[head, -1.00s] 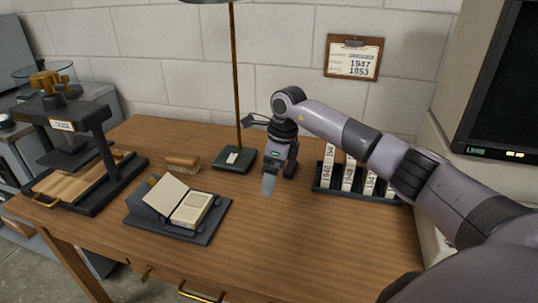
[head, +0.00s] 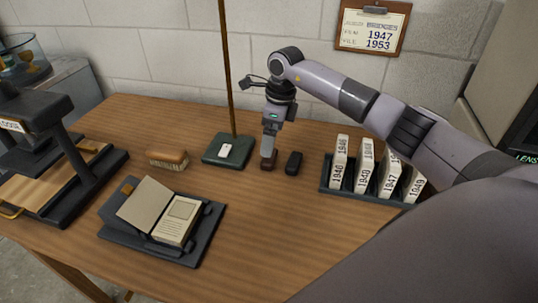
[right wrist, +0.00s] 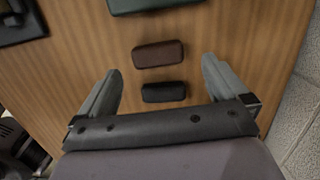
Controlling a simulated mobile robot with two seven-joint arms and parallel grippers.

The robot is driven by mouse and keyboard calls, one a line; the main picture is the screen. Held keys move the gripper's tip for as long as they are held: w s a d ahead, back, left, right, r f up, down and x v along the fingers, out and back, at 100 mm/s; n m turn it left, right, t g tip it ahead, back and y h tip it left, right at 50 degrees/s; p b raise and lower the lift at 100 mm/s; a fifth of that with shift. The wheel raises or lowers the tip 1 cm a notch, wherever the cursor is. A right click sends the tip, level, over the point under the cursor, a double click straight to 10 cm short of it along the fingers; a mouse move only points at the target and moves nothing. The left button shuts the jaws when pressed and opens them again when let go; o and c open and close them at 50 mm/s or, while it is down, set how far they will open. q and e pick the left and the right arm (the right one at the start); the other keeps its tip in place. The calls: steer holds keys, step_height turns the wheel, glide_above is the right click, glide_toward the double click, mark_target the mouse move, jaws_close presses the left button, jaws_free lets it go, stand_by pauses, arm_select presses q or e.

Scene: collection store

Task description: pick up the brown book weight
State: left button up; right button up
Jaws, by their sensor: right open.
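The brown book weight (head: 268,165) lies on the wooden desk right of the lamp base, partly hidden by my right gripper (head: 269,152) in the head view. In the right wrist view the brown book weight (right wrist: 158,54) is a rounded brown bar just ahead of the fingertips. My right gripper (right wrist: 161,68) is open and empty above the desk. A similar black weight (right wrist: 163,92) lies nearer the palm, between the fingers in that picture; it also shows in the head view (head: 293,162). My left gripper is not in view.
The green lamp base (head: 227,150) with its upright pole stands left of the weights, and a brush (head: 167,159) beyond it. A rack of dated boxes (head: 325,188) stands to the right. An open book on a dark cradle (head: 205,235) lies front left. The front middle desk is clear.

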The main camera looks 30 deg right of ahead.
steer(key=f, duration=0.5)
steer(key=shift+a+f, duration=0.25)
steer(key=shift+a, duration=0.1)
steer(key=c, duration=1.1)
steer(key=shift+r, duration=0.15)
